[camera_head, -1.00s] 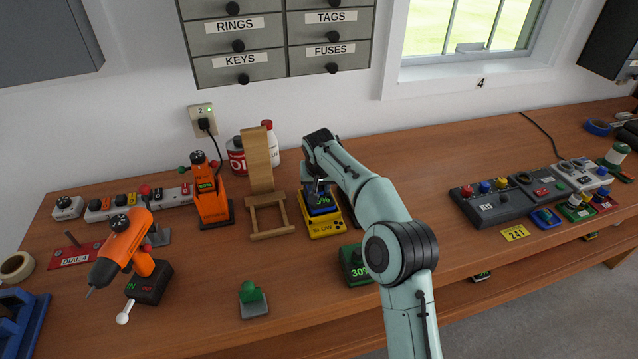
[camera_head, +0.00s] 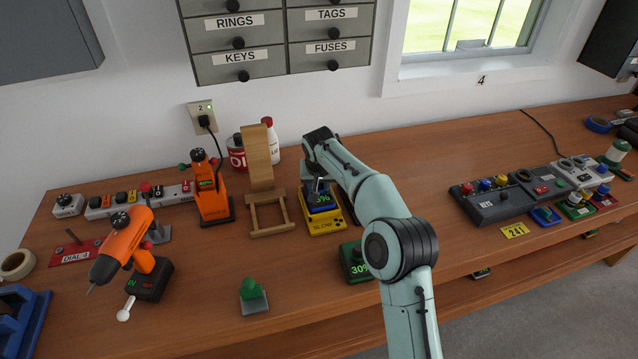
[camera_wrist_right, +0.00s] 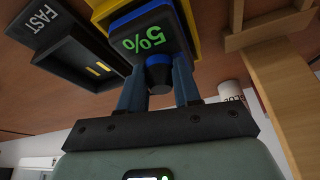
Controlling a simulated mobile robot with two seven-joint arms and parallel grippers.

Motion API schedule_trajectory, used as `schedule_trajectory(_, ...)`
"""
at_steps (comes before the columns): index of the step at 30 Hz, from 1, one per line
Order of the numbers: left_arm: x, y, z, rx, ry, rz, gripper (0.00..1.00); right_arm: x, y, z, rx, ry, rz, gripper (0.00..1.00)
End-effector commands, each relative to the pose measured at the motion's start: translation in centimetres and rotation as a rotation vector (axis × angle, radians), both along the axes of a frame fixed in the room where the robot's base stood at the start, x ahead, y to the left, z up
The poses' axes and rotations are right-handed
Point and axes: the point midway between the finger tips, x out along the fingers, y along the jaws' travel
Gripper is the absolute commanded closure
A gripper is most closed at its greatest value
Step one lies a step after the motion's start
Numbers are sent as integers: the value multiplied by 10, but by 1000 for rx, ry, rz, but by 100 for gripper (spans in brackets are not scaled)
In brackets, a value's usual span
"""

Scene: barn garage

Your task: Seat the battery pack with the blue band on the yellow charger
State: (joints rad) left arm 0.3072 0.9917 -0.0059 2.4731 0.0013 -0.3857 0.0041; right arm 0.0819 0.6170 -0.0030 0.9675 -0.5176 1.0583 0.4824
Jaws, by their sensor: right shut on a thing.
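The battery pack with the blue band (camera_head: 324,209) is at the yellow charger (camera_head: 327,229), which is marked SLOW, in the head view. In the right wrist view the pack (camera_wrist_right: 150,42) has a dark face with a green 5% reading and a blue edge, and the yellow charger (camera_wrist_right: 191,14) shows behind it. My left gripper is out of view.
A dark empty charger bay (camera_wrist_right: 92,66) marked FAST is beside the yellow charger; my arm hides it in the head view. A wooden stand (camera_head: 270,214) is close on the left. A green-banded pack (camera_head: 354,263) lies in front. An orange drill (camera_head: 125,240) stands farther left.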

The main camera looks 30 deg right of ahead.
Motion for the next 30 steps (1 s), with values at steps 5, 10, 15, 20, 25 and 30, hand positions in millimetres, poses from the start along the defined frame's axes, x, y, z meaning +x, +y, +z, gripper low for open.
schedule_trajectory(5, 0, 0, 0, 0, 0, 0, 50, 0, 0, 1, 0, -3, -1, 100)
schedule_trajectory(10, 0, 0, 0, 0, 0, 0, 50, 0, 0, 0, -1, -3, 0, 100)
schedule_trajectory(15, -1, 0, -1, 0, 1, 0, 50, 0, 0, -2, -1, -2, 0, 100)
schedule_trajectory(20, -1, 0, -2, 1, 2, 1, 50, 0, 0, -4, -1, -2, 0, 100)
schedule_trajectory(25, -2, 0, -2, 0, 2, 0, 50, 0, 0, -6, -1, -2, 0, 100)
schedule_trajectory(30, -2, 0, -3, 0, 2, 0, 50, 0, 0, -7, -1, -3, 0, 58)
